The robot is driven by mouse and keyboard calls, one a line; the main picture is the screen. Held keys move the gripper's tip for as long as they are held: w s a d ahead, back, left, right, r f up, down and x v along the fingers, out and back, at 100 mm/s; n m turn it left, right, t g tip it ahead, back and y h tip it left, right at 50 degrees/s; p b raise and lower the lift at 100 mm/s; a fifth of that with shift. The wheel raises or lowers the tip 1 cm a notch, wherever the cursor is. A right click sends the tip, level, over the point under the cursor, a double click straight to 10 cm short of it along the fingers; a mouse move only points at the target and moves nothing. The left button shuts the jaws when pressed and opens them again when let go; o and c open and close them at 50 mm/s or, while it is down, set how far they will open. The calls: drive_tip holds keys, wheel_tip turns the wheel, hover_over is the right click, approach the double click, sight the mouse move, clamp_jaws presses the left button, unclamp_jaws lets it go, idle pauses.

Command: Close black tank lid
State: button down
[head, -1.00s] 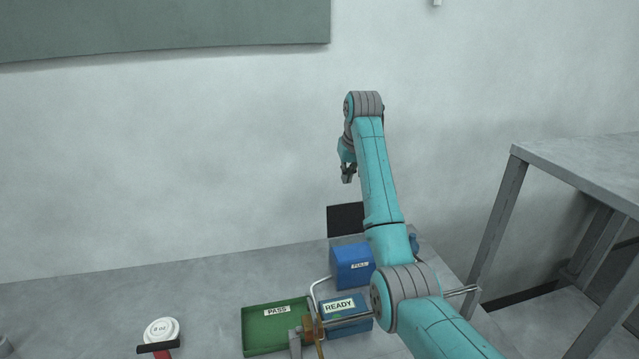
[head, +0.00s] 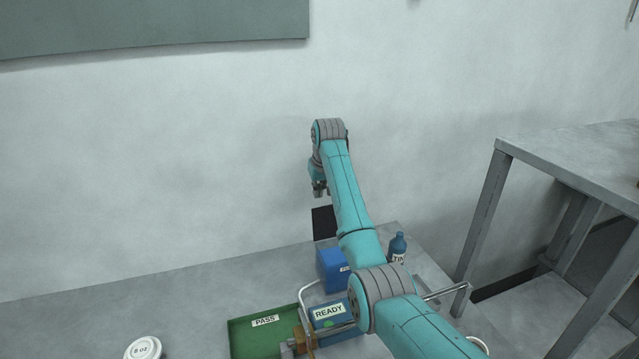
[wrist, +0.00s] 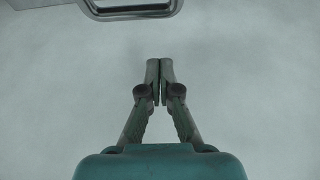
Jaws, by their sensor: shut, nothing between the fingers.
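A black upright panel (head: 323,222), which may be the raised tank lid, stands behind a blue box (head: 332,268) near the back of the table in the head view. My arm hides part of that area. My gripper (head: 320,191) hangs above the panel, apart from it in the picture. In the wrist view my gripper (wrist: 159,62) is shut with its fingertips together and nothing between them. A shiny metal rim or frame (wrist: 133,13) shows at the top of the wrist view; I cannot tell what it belongs to.
A green PASS tray (head: 245,335), a blue READY tray (head: 335,297) and a bent metal rail (head: 302,305) stand on the table. A blue bottle (head: 398,245) is right of my arm. A white lid (head: 143,349) is at front left. A grey metal table (head: 570,160) stands right.

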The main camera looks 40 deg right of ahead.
drive_tip(key=shift+s+a+f, duration=0.1)
drive_tip(key=shift+s+a, duration=0.05)
drive_tip(key=shift+s, duration=0.45)
drive_tip(key=shift+s+a+f, duration=0.15)
drive_tip(key=shift+s+a, duration=0.05)
drive_tip(key=shift+s, duration=0.45)
drive_tip(key=shift+s+a+f, duration=0.1)
drive_tip(key=shift+s+a, duration=0.05)
drive_tip(key=shift+s, duration=0.45)
drive_tip(key=shift+s+a+r+t, duration=0.1)
drive_tip(key=shift+s+r+t, duration=0.1)
drive_tip(key=shift+t, duration=0.4)
